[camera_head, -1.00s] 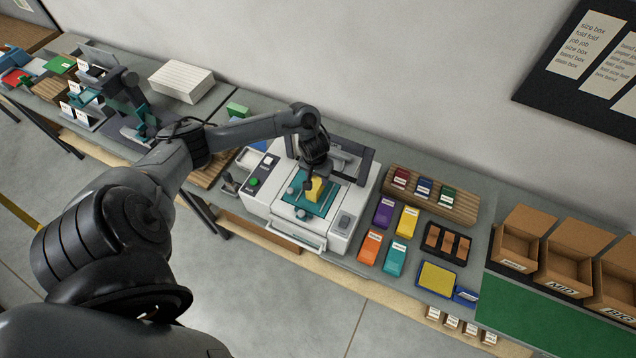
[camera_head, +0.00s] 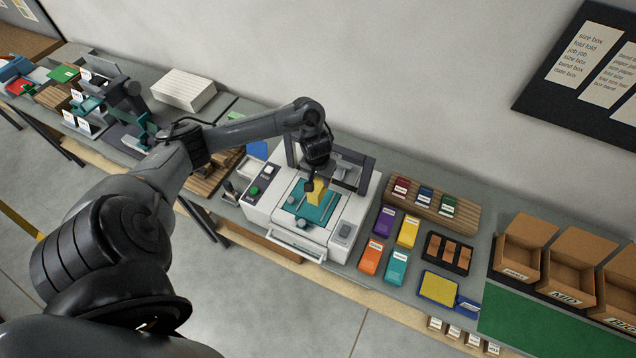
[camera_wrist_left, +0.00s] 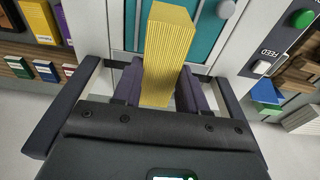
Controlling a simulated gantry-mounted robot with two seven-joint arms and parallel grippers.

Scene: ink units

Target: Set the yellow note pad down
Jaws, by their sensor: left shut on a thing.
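The yellow note pad (camera_head: 317,191) is held upright in my left gripper (camera_head: 313,188), over the teal bed (camera_head: 309,208) of a white machine (camera_head: 343,231). In the left wrist view, the pad (camera_wrist_left: 169,50) stands between the two purple-grey fingers of the left gripper (camera_wrist_left: 162,92), which are shut on its sides. The teal bed (camera_wrist_left: 207,38) lies behind it there. I cannot tell whether the pad's lower end touches the bed. My right gripper is not in view.
Right of the machine are coloured boxes, including a purple one (camera_head: 385,221), a wooden rack (camera_head: 430,204) and a blue tray with a yellow face (camera_head: 438,288). Open cardboard boxes (camera_head: 525,240) stand farther right. A white paper stack (camera_head: 184,90) stands left, behind my arm.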

